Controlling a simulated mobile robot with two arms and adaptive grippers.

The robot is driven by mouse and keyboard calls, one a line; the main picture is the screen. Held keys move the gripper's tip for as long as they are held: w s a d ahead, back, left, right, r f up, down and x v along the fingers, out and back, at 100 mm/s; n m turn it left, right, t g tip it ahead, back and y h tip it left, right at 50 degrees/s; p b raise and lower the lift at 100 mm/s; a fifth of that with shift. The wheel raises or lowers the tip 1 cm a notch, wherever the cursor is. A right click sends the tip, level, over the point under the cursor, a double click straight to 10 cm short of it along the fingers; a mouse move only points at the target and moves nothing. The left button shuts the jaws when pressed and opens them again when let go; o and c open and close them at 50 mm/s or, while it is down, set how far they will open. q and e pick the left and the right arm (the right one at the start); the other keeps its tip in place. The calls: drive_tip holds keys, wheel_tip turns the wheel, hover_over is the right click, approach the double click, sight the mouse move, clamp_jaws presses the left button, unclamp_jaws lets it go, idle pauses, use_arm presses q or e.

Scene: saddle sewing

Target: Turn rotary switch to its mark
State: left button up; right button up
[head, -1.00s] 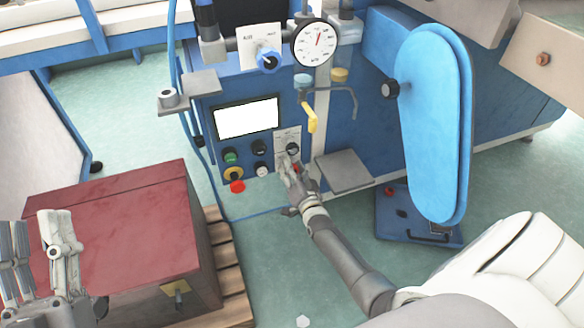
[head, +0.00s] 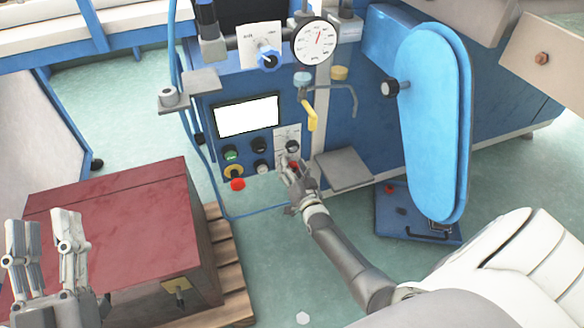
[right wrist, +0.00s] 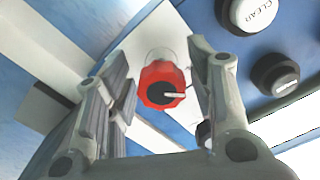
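A red rotary knob (right wrist: 163,85) with a black face and a white pointer line shows in the right wrist view. The pointer lies about level, toward the right of that picture. My right gripper (right wrist: 162,65) is open, with one finger on each side of the knob and visible gaps to it. In the head view my right gripper (head: 290,168) is at the lower right of the blue control panel and covers most of this knob. The switch's mark cannot be made out. My left gripper (head: 42,232) is open and empty over the dark red box.
A CLEAR button (right wrist: 250,12) and a black selector knob (right wrist: 277,75) sit beside the red knob. Above my right gripper are another black knob (head: 292,147) and a yellow-handled valve (head: 310,115). A grey plate (head: 344,170) juts out close on the right.

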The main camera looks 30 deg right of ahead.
idle(0.3)
drive_tip(key=v, duration=1.2)
drive_tip(key=shift+r, duration=0.1)
